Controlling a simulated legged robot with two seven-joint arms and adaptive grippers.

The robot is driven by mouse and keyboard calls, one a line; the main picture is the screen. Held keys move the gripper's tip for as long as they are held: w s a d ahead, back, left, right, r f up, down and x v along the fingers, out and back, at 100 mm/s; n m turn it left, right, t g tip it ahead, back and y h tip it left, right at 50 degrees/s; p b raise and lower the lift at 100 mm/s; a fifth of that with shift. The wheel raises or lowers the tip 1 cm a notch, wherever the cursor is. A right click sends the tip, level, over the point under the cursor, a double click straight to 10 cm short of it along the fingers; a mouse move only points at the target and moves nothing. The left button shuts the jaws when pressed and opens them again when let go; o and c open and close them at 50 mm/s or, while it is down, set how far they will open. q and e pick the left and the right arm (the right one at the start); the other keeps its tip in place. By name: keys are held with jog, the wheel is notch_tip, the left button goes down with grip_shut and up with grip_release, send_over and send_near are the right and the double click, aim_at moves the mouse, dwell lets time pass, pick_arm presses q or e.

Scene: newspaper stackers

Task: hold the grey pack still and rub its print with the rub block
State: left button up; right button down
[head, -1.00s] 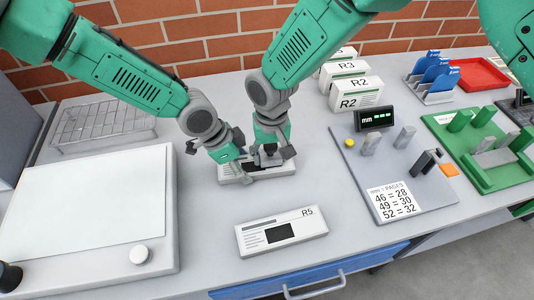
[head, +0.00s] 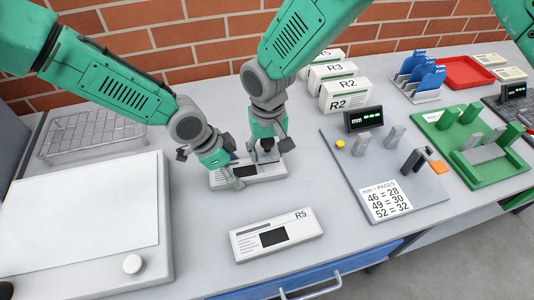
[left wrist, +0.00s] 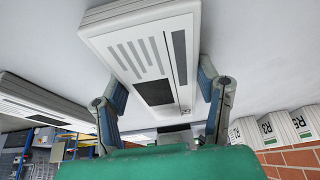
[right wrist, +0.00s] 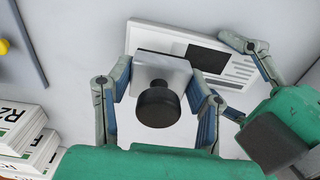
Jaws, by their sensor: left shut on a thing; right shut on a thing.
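The grey pack (head: 222,181) lies flat on the bench, with printed lines and a dark rectangle on top. My left gripper (head: 236,170) is shut on it, one finger on each long side; the left wrist view shows the pack (left wrist: 125,35) between the fingers (left wrist: 160,95). My right gripper (head: 267,155) is shut on the rub block, a grey square block (right wrist: 150,70) with a black round knob (right wrist: 158,105). The block is over the right part of the pack in the head view. Whether it touches the print cannot be told. It hides part of the pack.
A pack marked R5 (head: 305,229) lies in front, close by. A white board (head: 80,215) is at left, with a wire rack (head: 95,135) behind. A grey gauge plate (head: 430,202) and upright packs (head: 350,100) stand right. Bench is clear around the front pack.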

aim_at(268, 141)
jog(key=shift+r, duration=2.25)
pick_arm(q)
jog(key=o, duration=1.4)
jog(key=shift+r, duration=0.1)
jog(key=v, duration=1.1)
jog(key=shift+a+r, duration=0.15)
jog(key=shift+r, duration=0.15)
